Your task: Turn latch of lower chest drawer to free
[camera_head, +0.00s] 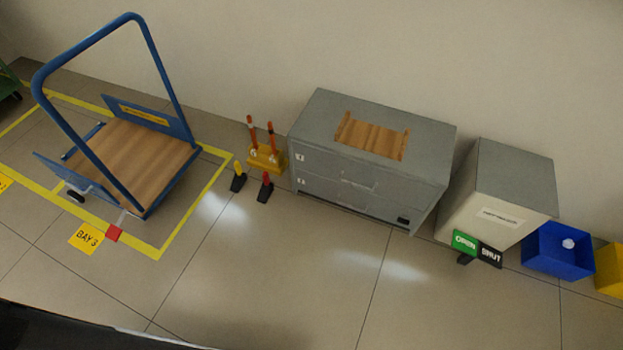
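The grey chest (368,171) stands against the wall, right of the middle in the head view. It has an upper drawer (330,170) and a lower drawer (330,193), and both look closed. Each drawer front has a small white mark near its left end, one on the upper (300,157) and one on the lower (302,181). A small dark patch (403,221) shows low on the right of the front. The latch is too small to make out, and its position cannot be told. My gripper is not in view.
A wooden tray (372,136) lies on the chest. Left of it stand a yellow rod holder (266,158), small yellow and red stands, and a blue trolley (135,165). Right are a pale cabinet (500,190), an OPEN/SHUT sign (477,248) and a blue bin (558,262). Floor in front is clear.

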